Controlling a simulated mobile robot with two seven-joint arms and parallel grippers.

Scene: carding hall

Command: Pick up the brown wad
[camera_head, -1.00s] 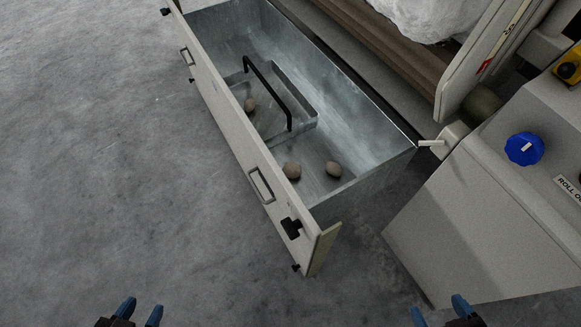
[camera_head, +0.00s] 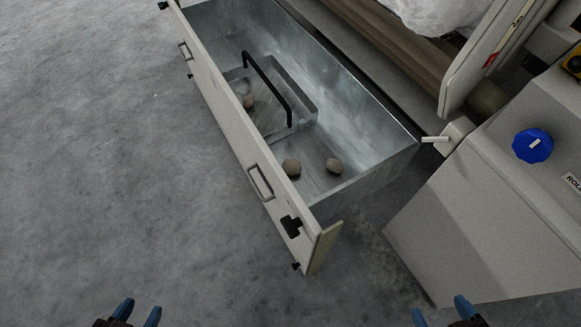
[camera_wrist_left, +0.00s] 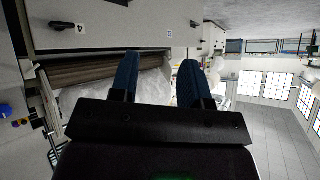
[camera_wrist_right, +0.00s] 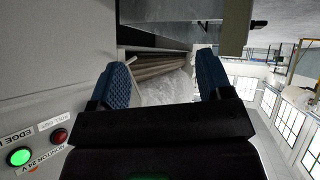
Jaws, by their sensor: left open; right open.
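Three brownish wads lie in the open metal drawer (camera_head: 375,180) in the head view. One wad (camera_head: 291,167) is near the front panel, a second wad (camera_head: 334,166) is just right of it, and a third wad (camera_head: 248,101) lies further back inside the tray (camera_head: 305,106) with a black handle. They look much alike in colour. My left gripper (camera_head: 138,311) is open and empty at the bottom left, well short of the drawer. My right gripper (camera_head: 440,311) is open and empty at the bottom right, also apart from it. The wrist views show no wad.
The black tray handle (camera_head: 267,88) arches above the tray. The drawer's pale front panel (camera_head: 228,120) stands as a wall on the near side. A grey machine housing (camera_head: 480,210) with a blue knob (camera_head: 533,146) stands to the right. The floor (camera_head: 90,170) at left is clear.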

